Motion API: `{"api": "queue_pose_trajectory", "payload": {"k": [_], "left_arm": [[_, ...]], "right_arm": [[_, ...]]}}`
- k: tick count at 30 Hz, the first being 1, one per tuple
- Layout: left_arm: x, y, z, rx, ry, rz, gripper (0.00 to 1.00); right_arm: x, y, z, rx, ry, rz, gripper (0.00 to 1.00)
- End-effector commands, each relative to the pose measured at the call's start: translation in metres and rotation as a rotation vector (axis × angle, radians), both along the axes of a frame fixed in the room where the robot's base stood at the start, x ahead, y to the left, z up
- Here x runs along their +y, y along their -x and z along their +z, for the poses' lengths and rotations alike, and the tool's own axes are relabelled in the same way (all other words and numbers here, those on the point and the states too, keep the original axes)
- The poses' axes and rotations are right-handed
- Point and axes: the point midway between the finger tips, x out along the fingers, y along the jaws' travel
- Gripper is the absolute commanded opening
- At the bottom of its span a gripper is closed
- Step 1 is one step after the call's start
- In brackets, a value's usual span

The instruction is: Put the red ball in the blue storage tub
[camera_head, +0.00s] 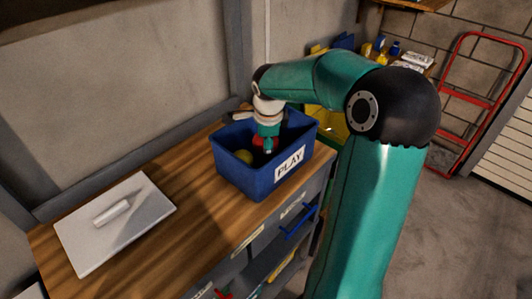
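The blue storage tub (232,177) stands on the wooden workbench, with a white label reading PLAY on its front. My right arm comes in from the right, and its gripper (267,147) points down inside the tub's opening. A small part of the red ball (257,141) shows right beside the gripper, within the tub's outline. The gripper and wrist hide most of the ball, and I cannot tell whether the fingers are closed on it. A yellow-green ball (243,157) lies in the tub at the left. My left gripper is out of view.
A light flat panel with a white cylinder-like handle (112,212) lies on the bench at the left. Bare wooden bench top (185,225) lies between it and the tub. Drawers sit below the bench. A red hand truck (468,105) leans at the back wall.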

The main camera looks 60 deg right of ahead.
Motion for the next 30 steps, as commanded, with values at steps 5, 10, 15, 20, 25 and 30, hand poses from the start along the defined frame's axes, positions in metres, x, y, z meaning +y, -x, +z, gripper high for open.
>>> {"api": "queue_pose_trajectory", "payload": {"k": [5,10,15,20,25,30], "left_arm": [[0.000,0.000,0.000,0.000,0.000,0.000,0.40],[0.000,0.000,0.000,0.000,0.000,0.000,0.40],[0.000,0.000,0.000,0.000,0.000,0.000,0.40],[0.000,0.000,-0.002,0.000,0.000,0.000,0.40],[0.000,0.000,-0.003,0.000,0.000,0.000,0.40],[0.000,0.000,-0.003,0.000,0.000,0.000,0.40]], "right_arm": [[0.000,0.001,-0.022,0.005,-0.003,0.001,0.31],[0.000,0.001,-0.041,0.002,-0.001,0.001,0.31],[0.000,0.000,-0.042,-0.001,0.000,0.001,0.31],[0.000,0.000,-0.043,0.000,0.000,0.001,0.31],[0.000,0.000,-0.044,0.000,0.000,0.001,0.85],[0.000,0.000,-0.044,0.001,-0.001,0.001,0.92]]}}
